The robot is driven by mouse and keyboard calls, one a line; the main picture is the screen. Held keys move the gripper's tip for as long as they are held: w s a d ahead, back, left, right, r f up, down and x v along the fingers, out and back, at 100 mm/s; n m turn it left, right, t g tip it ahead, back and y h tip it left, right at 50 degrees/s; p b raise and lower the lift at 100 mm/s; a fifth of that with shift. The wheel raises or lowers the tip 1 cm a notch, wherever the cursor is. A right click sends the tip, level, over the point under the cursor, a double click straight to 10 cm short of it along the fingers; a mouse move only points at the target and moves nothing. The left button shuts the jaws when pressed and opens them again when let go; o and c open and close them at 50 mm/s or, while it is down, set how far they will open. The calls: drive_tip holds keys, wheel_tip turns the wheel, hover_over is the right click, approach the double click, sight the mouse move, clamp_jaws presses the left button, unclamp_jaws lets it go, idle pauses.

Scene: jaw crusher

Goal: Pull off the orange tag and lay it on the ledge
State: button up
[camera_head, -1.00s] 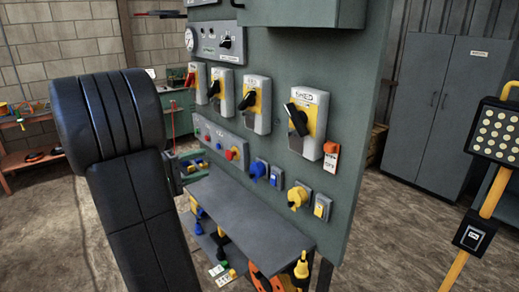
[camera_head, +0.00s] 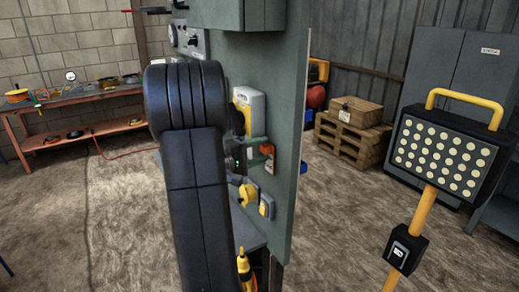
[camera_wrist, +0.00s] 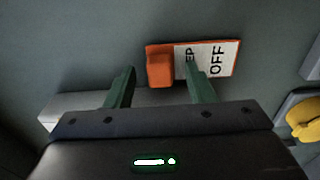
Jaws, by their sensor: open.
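The orange tag (camera_wrist: 160,70), an orange block with a white label bearing black print, is on the grey-green panel in the wrist view. It also shows in the head view (camera_head: 268,150), right of my arm. My gripper (camera_wrist: 160,72) is open, with one green finger on each side of the orange block. Gaps show between block and fingers; I cannot tell how deep the fingertips reach. In the head view my gripper (camera_head: 259,156) is at the tag, partly hidden by my arm. The grey ledge (camera_head: 248,236) is below, mostly hidden by my arm.
A yellow knob (camera_head: 248,194) and a small switch (camera_head: 267,204) sit below the tag. A yellow switch box (camera_head: 251,108) is above-left. A lamp on a yellow stand (camera_head: 447,150) is at the right. Open floor (camera_head: 340,220) lies between panel and lamp.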

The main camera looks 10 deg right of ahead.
sight(262, 150)
drive_tip(key=shift+d, duration=0.1)
drive_tip(key=c, duration=1.1)
drive_tip(key=shift+o, duration=0.2)
drive_tip(key=shift+b+v, duration=1.15)
drive_tip(key=shift+v, duration=1.45)
drive_tip(key=shift+w, duration=0.15)
